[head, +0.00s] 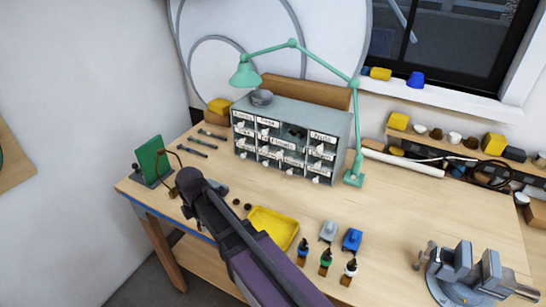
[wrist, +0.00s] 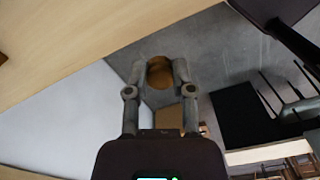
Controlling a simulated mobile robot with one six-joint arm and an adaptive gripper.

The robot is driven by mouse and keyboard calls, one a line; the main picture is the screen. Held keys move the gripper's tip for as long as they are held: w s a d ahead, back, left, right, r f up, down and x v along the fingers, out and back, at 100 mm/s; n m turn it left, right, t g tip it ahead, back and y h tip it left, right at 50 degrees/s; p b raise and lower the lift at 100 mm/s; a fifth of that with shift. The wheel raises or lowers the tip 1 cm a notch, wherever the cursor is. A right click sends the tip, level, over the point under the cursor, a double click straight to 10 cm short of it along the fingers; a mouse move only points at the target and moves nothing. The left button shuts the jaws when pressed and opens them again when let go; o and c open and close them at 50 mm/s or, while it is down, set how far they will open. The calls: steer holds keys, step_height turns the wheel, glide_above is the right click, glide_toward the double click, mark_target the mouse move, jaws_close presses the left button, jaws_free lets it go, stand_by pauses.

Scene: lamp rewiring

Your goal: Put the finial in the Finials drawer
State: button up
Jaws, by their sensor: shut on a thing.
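In the wrist view my gripper (wrist: 158,84) is shut on a small brass-coloured rounded piece, the finial (wrist: 160,71), held between the fingertips. In the head view my dark arm reaches up and left over the bench's front left. There the fingers and the finial cannot be made out clearly. The grey drawer cabinet (head: 337,122) stands at the back of the bench, well apart from my arm's end, up and to the right. Its front has several small labelled drawers. The labels are too small to tell surely which one is the Finials drawer.
A yellow tray (head: 272,222) lies beside my arm. A green lamp (head: 247,76) arches over the cabinet. A green board (head: 148,158) stands at the left, with several pen-like tools nearby. Small bottles and a vise (head: 468,273) stand at the right. Bench before the cabinet is largely clear.

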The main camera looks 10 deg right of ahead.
steer(key=w+d+r+m+p, duration=0.2)
steer(key=w+d+r+p, duration=0.95)
steer(key=w+d, duration=0.25)
step_height(320, 180, up, 10)
steer(key=m+p, duration=0.3)
steer(key=p, duration=0.7)
glide_above(295, 143)
steer(key=s+a, duration=0.1)
steer(key=s, duration=0.3)
steer(key=shift+w, duration=0.2)
step_height(295, 143, down, 6)
steer(key=b, duration=0.6)
steer(key=shift+f, duration=0.1)
steer(key=shift+b, duration=0.3)
steer(key=shift+f+b, duration=1.85)
steer(key=shift+f, duration=0.05)
steer(key=shift+f, duration=0.1)
steer(key=o, duration=0.6)
